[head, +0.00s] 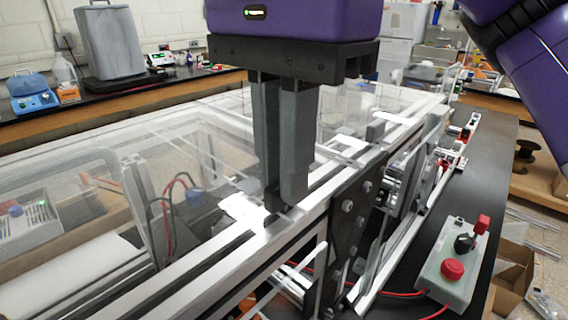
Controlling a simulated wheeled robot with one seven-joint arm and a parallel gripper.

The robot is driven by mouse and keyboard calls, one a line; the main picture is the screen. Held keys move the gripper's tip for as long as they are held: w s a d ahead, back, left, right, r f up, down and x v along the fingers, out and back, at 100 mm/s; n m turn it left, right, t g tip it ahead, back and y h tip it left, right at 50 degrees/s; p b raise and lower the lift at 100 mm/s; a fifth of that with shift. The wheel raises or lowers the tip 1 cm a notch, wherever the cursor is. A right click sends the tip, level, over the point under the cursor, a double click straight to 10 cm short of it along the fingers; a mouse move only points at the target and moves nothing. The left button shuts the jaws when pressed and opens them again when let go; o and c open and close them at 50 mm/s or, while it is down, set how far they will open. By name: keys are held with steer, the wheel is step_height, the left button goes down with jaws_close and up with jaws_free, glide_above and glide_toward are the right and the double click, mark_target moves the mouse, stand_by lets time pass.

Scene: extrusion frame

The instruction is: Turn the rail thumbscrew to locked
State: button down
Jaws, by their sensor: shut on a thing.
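My gripper (282,203) points straight down, with its two grey fingers close together at the top of the aluminium rail (225,255). It is shut on the rail thumbscrew, which the fingertips almost wholly hide. I cannot tell which way the thumbscrew is turned. A bright flat plate (243,209) lies on the rail just left of the fingertips.
Clear panels (75,180) fill the frame left of the rail. A black bracket plate (350,215) with bolts stands close right of the fingers. A control box (455,265) with a red button sits on the dark bench at right. Cables run inside the frame.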

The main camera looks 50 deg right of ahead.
stand_by(0.4)
steer(key=c, duration=1.5)
jaws_free()
steer(key=shift+r, duration=3.95)
